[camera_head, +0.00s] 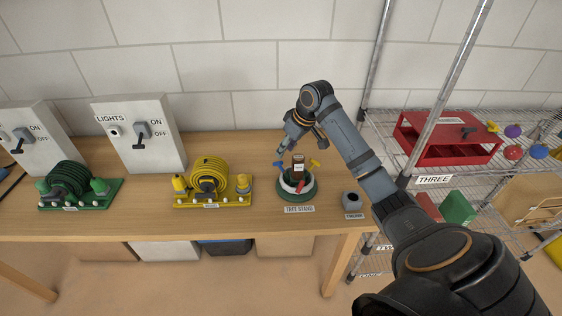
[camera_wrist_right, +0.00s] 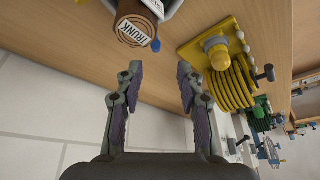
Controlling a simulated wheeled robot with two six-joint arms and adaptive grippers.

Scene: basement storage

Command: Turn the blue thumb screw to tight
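The tree stand (camera_head: 297,196) is a round green and white base near the right end of the wooden table. A brown trunk with a TRUNK label (camera_wrist_right: 136,28) stands in it. The blue thumb screw (camera_head: 279,164) sticks out on the stand's left side; it also shows in the right wrist view (camera_wrist_right: 156,46), just beyond the fingertips. Yellow (camera_head: 315,162) and red (camera_head: 300,187) screws sit on other sides. My right gripper (camera_wrist_right: 160,72) is open and empty, its fingers pointing toward the stand without touching the screw. In the head view it hangs behind and above the stand. My left gripper is not in view.
A yellow hose reel (camera_head: 210,180) and a green reel (camera_head: 70,185) stand left of the stand. A light-switch box (camera_head: 140,135) is behind. A small grey TRUNK holder (camera_head: 352,200) sits to the right, beside wire shelving with a red rack (camera_head: 445,140).

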